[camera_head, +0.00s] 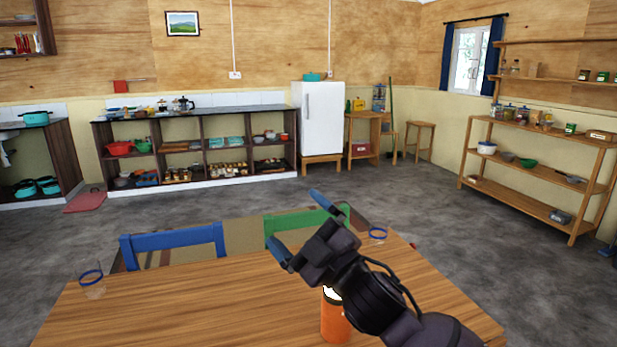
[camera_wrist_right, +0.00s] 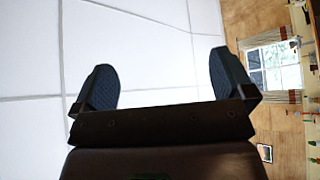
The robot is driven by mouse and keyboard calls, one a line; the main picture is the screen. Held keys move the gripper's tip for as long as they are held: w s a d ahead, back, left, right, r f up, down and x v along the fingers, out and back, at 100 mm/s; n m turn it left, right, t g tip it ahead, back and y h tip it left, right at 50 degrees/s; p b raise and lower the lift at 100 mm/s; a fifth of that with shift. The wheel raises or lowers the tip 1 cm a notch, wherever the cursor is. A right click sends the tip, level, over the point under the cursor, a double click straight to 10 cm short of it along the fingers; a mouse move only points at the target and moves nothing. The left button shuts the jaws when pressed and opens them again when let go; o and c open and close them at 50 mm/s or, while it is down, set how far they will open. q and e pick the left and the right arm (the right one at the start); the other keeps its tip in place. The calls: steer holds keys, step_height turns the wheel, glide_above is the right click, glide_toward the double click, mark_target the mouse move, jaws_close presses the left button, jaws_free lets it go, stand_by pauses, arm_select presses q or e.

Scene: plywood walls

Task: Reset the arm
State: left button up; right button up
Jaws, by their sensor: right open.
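My right arm reaches in from the lower right in the head view, above the wooden table. My right gripper (camera_head: 300,228) is open and empty, tilted up toward the left. In the right wrist view its two dark fingers (camera_wrist_right: 163,85) stand wide apart with only the white ceiling between them. My left gripper is out of view.
The table (camera_head: 190,300) carries an orange jar (camera_head: 336,318) below my right arm and two clear glasses with blue rims, one at the left (camera_head: 95,285) and one at the right (camera_head: 377,245). A blue chair (camera_head: 175,243) and a green chair (camera_head: 290,222) stand behind it. Open floor lies beyond.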

steer(key=s+d+f+m+h, duration=0.3)
steer(key=d+f+m+h, duration=0.35)
steer(key=d+f, duration=0.4)
steer(key=s+d+f+m+h, duration=0.3)
steer(key=d+f+m+h, duration=0.3)
steer(key=f, duration=0.7)
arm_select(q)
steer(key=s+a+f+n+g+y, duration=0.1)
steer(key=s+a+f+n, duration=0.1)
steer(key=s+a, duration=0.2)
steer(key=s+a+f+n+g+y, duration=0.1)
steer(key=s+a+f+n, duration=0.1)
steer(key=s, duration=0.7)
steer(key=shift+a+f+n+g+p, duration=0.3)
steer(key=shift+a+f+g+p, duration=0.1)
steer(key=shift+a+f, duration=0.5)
arm_select(e)
steer(key=s+d+f+m+g+h, duration=0.2)
steer(key=s+d+f, duration=0.4)
steer(key=s+f, duration=0.3)
steer(key=s+d+f+m+g+h, duration=0.1)
steer(key=s+d+f+m+g, duration=0.2)
steer(key=s, duration=1.1)
steer(key=d+f+m, duration=0.1)
steer(key=d+f, duration=0.2)
steer(key=f, duration=0.3)
steer(key=shift+d+f+h, duration=0.15)
steer(key=shift+f+h, duration=0.15)
steer(key=shift+h, duration=0.05)
